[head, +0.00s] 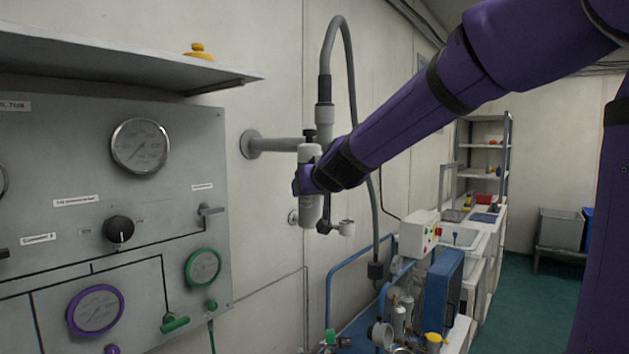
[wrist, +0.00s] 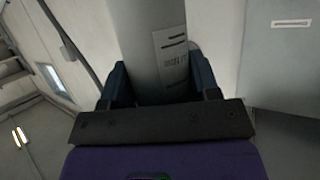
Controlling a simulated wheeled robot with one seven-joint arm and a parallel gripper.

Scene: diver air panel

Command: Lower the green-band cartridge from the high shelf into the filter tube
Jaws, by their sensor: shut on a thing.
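My gripper (head: 306,180) is at the end of the purple arm, in front of the wall in the head view. It is shut on a pale grey upright cylinder (head: 311,212), with dark fingers on both sides of it. In the wrist view, the cylinder (wrist: 150,25) has a label with dark print and runs between the fingertips (wrist: 160,85). No green band shows on it, and I cannot tell whether it is the cartridge or the filter tube. A black knob (head: 309,136) stands at its top. The gripper hides its middle.
A grey wall pipe (head: 280,145) ends close behind the cylinder. A hose (head: 349,60) arches down just right of it. A high shelf (head: 110,60) with a yellow object (head: 199,50) juts out above the gauge panel (head: 120,190). A blue-framed cart (head: 440,290) stands below right.

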